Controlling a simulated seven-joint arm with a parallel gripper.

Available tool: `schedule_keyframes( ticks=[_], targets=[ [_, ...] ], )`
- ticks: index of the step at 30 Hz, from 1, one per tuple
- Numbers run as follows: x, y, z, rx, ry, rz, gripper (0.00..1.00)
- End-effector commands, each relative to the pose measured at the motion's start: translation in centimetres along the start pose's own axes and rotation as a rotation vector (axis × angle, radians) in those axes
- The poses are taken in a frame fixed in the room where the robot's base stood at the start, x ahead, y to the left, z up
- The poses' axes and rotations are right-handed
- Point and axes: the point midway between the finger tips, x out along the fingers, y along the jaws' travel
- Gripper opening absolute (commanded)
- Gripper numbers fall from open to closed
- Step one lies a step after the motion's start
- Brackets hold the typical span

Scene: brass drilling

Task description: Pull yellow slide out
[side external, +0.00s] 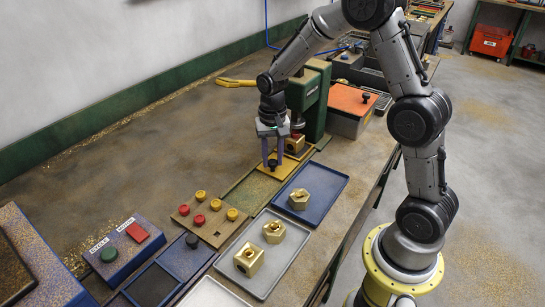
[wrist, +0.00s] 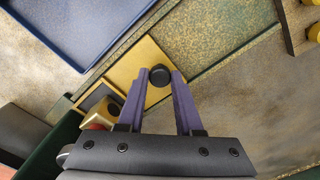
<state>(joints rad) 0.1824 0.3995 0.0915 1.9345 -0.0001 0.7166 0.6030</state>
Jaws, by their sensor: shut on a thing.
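The yellow slide (side external: 291,166) is a flat plate in a track at the foot of the green drill press (side external: 312,100). Its near end also shows in the wrist view (wrist: 128,66). A round black knob (wrist: 160,74) stands on the slide. My gripper (wrist: 161,82) points down and is shut on this knob, with one purple finger on each side. In the side view my gripper (side external: 272,163) is low over the slide and partly hides the knob. A brass block (side external: 295,143) sits under the press; it also shows in the wrist view (wrist: 104,111).
A green speckled track (side external: 250,192) runs from the slide toward the front and looks clear. A blue tray (side external: 334,184) with a brass hex part (side external: 299,199) lies to its right. A board with red and yellow knobs (side external: 207,222) stands in front.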

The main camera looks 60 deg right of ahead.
Motion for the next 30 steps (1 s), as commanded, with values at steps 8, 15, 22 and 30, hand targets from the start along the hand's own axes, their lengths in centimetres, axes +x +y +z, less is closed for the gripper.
schedule_keyframes(
  ticks=[8, 15, 22, 30],
  targets=[
    [-0.1, 0.0, 0.0, 0.0, 0.001, -0.001, 0.0],
    [-0.1, 0.0, 0.0, 0.0, 0.002, -0.001, 0.0],
    [-0.1, 0.0, -0.1, 0.0, 0.002, -0.001, 0.0],
    [-0.2, -1.6, 1.3, -0.006, 0.003, -0.002, 0.0]
  ],
)
